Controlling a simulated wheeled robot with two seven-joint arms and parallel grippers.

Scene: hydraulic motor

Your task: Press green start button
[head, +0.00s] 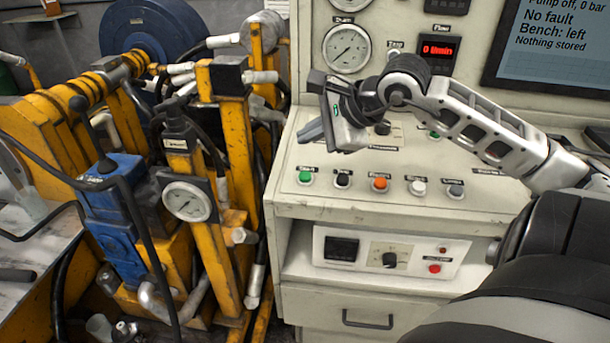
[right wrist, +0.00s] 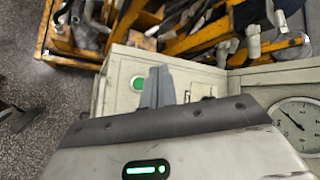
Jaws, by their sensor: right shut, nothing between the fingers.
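The green button (head: 305,177) is at the left end of a row of buttons on the cream console's sloped panel; its label is too small to read surely. My right gripper (head: 311,132) is shut and empty, its fingers pointing left and down, above and apart from the green button in the head view. In the right wrist view the shut fingers (right wrist: 158,86) show just right of the green button (right wrist: 138,83); the gap in depth cannot be told. Another small green part (head: 433,134) shows behind my right arm. My left gripper is not in view.
Black, orange, white and grey controls sit right of the green button, the orange one (head: 380,184) in the middle. Gauges and a screen (head: 548,45) reading "Pump off, 0 bar" and "No fault" stand behind. Yellow hydraulic machinery (head: 235,140) with hoses crowds the left.

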